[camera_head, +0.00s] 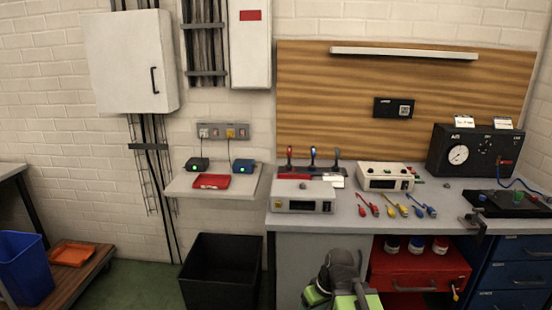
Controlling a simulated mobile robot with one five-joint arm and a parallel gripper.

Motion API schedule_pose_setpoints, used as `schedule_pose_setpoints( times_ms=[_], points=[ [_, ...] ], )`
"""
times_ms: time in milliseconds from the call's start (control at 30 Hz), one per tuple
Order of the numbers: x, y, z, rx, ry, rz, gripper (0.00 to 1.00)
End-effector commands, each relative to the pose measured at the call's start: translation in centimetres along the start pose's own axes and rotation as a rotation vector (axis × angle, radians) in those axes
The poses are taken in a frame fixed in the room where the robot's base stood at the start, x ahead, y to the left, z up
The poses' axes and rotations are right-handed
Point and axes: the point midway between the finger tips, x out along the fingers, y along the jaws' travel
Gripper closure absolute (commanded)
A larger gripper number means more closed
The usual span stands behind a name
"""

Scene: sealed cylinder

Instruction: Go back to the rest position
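My arm (340,280), dark grey with green parts, shows at the bottom centre, in front of the workbench (310,222). It looks folded low, with its highest part below the bench top's front edge. I cannot make out the fingertips of my gripper, so I cannot tell whether it is open or shut. No held object is visible. No sealed cylinder can be made out clearly. Small containers (415,244) with white or red tops stand on the red drawer unit (420,268) under the bench.
A black bin (222,268) stands left of the bench, below a small shelf (215,187) with a red tray. Instruments (302,196), screwdrivers and a black gauge panel (470,152) occupy the bench. A blue bin (22,268) is at far left. Green floor (135,285) is clear between.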

Motion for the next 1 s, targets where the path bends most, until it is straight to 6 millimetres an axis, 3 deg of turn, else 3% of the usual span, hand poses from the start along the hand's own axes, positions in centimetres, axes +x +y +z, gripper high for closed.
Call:
schedule_pose_setpoints(
  times_ms=[100,233,267,300,500,667,767,1000],
  points=[
    [-0.5,2.7,3.6,0.219,-0.123,0.128,0.29],
    [-1.0,3.9,5.7,0.472,-0.181,0.209,0.29],
    [-1.4,3.8,5.6,0.519,-0.176,0.212,0.29],
    [-3.7,3.4,5.0,0.509,-0.176,0.210,0.29],
    [-9.2,2.6,3.8,0.505,-0.174,0.209,0.29],
    [-12.6,2.0,3.0,0.504,-0.173,0.208,0.29],
    [-13.4,1.9,2.8,0.503,-0.173,0.207,0.29],
    [-13.1,1.9,2.8,0.503,-0.172,0.207,0.29]
  ],
)
